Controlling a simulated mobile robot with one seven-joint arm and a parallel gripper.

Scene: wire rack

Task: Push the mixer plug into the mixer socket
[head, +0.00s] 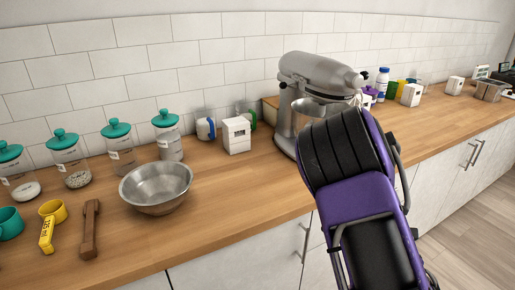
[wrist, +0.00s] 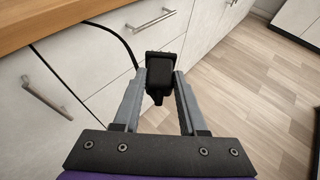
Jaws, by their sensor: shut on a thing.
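My gripper (wrist: 159,82) is shut on a black plug (wrist: 160,68) in the wrist view, with one grey finger on each side of it. The plug is in front of the cabinet fronts, beyond the counter edge. A silver stand mixer (head: 318,80) stands on the counter in the head view, partly behind my purple arm. A white box with dark openings (head: 236,134) stands left of the mixer. Similar white boxes (head: 411,94) (head: 454,85) stand to its right. I cannot tell which one is the mixer socket. My gripper and the plug are hidden in the head view.
A black cord (wrist: 110,30) runs from the counter edge toward the plug. A metal bowl (head: 156,187), teal-lidded jars (head: 120,150), a yellow measuring cup (head: 47,238) and a brown wooden tool (head: 89,232) occupy the left counter. Cabinet handles (wrist: 47,97) stick out below.

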